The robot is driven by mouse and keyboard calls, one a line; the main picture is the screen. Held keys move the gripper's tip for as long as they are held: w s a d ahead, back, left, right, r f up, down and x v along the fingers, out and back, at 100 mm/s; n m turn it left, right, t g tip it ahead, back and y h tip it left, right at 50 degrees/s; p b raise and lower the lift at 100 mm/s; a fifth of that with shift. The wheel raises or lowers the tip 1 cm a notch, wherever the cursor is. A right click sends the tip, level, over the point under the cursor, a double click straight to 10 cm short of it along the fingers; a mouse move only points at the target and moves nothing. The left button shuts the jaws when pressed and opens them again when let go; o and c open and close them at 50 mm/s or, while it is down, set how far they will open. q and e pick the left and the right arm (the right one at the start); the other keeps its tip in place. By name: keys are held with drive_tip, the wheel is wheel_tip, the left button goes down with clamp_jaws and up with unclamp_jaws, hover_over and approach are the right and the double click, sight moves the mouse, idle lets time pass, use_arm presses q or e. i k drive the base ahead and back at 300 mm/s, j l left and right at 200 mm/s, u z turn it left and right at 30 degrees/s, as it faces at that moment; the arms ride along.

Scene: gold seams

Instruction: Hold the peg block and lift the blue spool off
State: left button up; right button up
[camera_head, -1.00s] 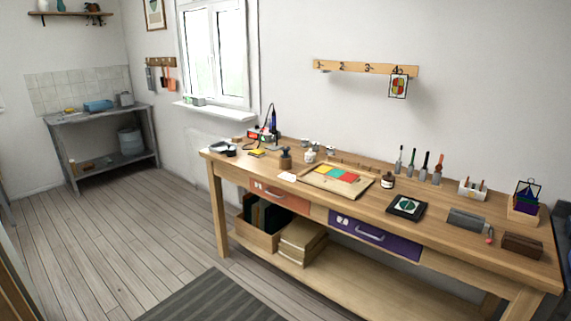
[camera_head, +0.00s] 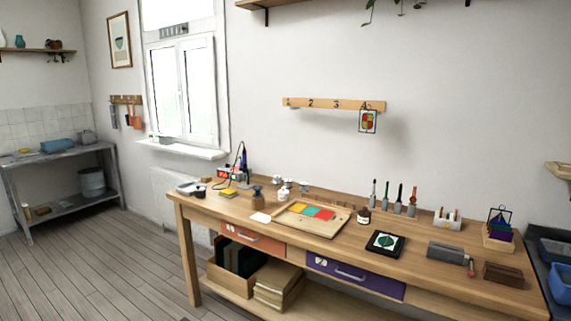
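A small pale block (camera_head: 447,223) with several short upright pieces stands near the back right of the workbench. It may be the peg block, but it is too small in the picture to be sure. I cannot pick out a blue spool on it. Neither of my grippers shows in the head view.
The wooden workbench (camera_head: 345,262) carries a board with coloured pieces (camera_head: 313,218), a dark framed tile (camera_head: 385,244), a grey box (camera_head: 446,253), a brown block (camera_head: 503,274) and upright tools (camera_head: 399,198). A dark counter with a blue bin (camera_head: 560,282) stands at the right. Floor (camera_head: 90,270) is open at left.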

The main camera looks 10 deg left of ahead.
sight(258, 194)
drive_tip(key=i+j+z, duration=0.15)
drive_tip(key=j, duration=0.25)
drive_tip(key=i+j+z, duration=0.15)
drive_tip(key=j, duration=0.25)
drive_tip(key=i+j+z, duration=0.15)
drive_tip(key=j, duration=0.3)
drive_tip(key=i+j+z, duration=0.15)
drive_tip(key=j, duration=0.3)
